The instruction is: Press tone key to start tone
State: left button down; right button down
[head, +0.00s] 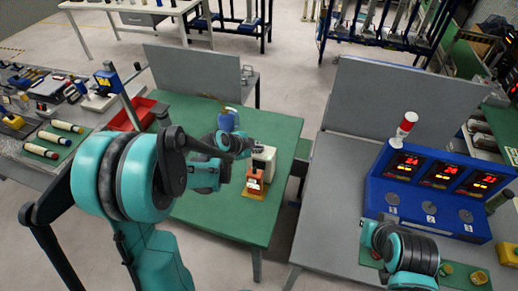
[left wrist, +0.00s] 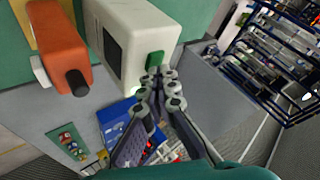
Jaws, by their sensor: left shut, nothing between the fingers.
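A white box (head: 264,158) stands on the green-topped table (head: 205,212), beside an orange device (head: 254,186). In the left wrist view the white box (left wrist: 128,30) has a dark panel on one face and a green key (left wrist: 155,64) on another. The orange device (left wrist: 58,42) there has a black knob. My left gripper (left wrist: 162,74) is shut and empty, its fingertips right at the green key; I cannot tell whether they touch it or whether it is pressed in. In the head view my left gripper (head: 248,147) is by the white box, partly hiding it. My right gripper does not show.
A grey panel (head: 198,75) stands behind the green-topped table. A blue console (head: 425,190) with red displays and a red-and-white lamp (head: 405,127) stands on the grey table at right. A red bin (head: 132,115) is at left. The green table's front is clear.

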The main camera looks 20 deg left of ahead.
pick_arm(q)
jog(key=shift+r, duration=0.2)
jog(key=shift+r+p, duration=2.2)
jog(key=shift+r, duration=0.85)
jog(key=shift+f, duration=0.1)
jog(key=shift+s, duration=0.1)
jog(key=s+f+n+y+b, duration=0.2)
jog(key=s+n+b, duration=0.4)
jog(key=s, duration=0.6)
jog(key=s+f+n+g+y+b, duration=0.1)
jog(key=s+f+n+y+b, duration=0.1)
jog(key=s+f+n+b, duration=0.2)
jog(key=s+n+b, duration=0.3)
jog(key=s+n, duration=0.1)
jog(key=s, duration=0.4)
jog(key=shift+a+f, duration=0.15)
jog(key=shift+f, duration=0.1)
